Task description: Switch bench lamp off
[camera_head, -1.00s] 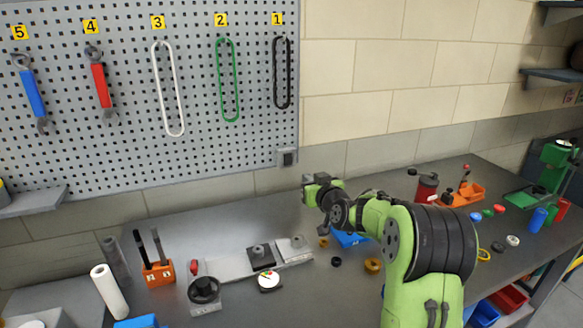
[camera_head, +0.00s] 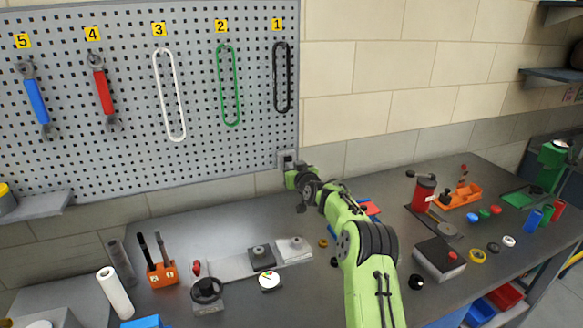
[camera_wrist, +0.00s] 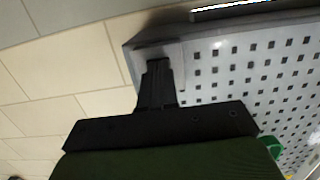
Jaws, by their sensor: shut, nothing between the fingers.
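A small grey wall switch (camera_head: 287,156) is fixed at the lower right corner of the pegboard. My gripper (camera_head: 290,170) is right at it, its tip covering the switch's lower part in the head view. In the wrist view, my gripper's dark fingers (camera_wrist: 157,72) are shut with nothing between them. Their tips lie over a grey plate (camera_wrist: 160,50) at the pegboard's corner. I cannot tell whether they touch it. The switch's rocker is hidden behind the fingers. No bench lamp can be clearly made out in either view.
The pegboard (camera_head: 200,150) holds wrenches and looped belts above the bench. On the bench (camera_head: 235,225) stand an orange tool holder (camera_head: 162,274), a metal rail with blocks, a red canister (camera_head: 424,190) and a dark box (camera_head: 439,258). Open wall lies right of the switch.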

